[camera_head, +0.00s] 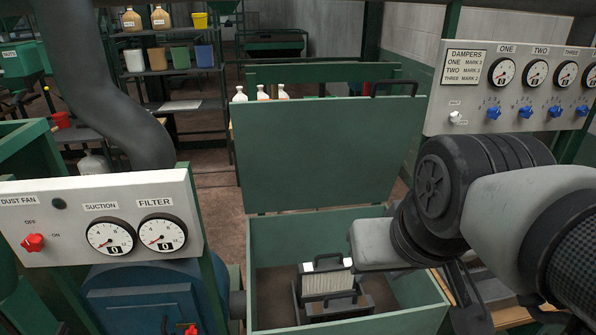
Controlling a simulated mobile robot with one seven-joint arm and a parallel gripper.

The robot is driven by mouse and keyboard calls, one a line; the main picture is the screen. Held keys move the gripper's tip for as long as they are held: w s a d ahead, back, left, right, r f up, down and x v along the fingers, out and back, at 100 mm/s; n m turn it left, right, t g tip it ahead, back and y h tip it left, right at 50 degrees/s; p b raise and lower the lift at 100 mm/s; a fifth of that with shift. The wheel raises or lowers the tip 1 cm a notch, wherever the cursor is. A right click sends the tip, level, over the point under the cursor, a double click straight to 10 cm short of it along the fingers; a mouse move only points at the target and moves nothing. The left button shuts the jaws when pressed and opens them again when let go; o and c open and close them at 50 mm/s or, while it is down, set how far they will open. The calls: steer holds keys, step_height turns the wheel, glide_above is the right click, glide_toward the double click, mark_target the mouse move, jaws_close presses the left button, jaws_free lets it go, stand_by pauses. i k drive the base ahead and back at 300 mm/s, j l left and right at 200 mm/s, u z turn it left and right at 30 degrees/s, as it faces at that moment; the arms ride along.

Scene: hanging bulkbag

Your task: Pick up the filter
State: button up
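The filter (327,283) is a pale, pleated block with dark parts around it. It sits low inside an open green box (270,231) at the bottom centre, whose lid (320,155) stands raised behind. I cannot make out any gripper fingers there, and no contact with the filter shows.
A panel with suction and filter gauges (162,233) and a red knob (33,243) stands at left. A dampers panel (508,85) is at upper right. White bottles (263,92) stand behind the lid. Shelves (178,71) hold buckets. A thick grey duct (100,85) comes down at left.

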mark_target(328, 310)
steer(key=k+l, duration=0.45)
steer(key=l, duration=0.15)
steer(key=k+l, duration=0.1)
steer(key=l, duration=0.45)
steer(key=l+u, duration=0.1)
steer(key=l, duration=0.5)
steer(key=i+l, duration=0.75)
steer(key=l, duration=0.15)
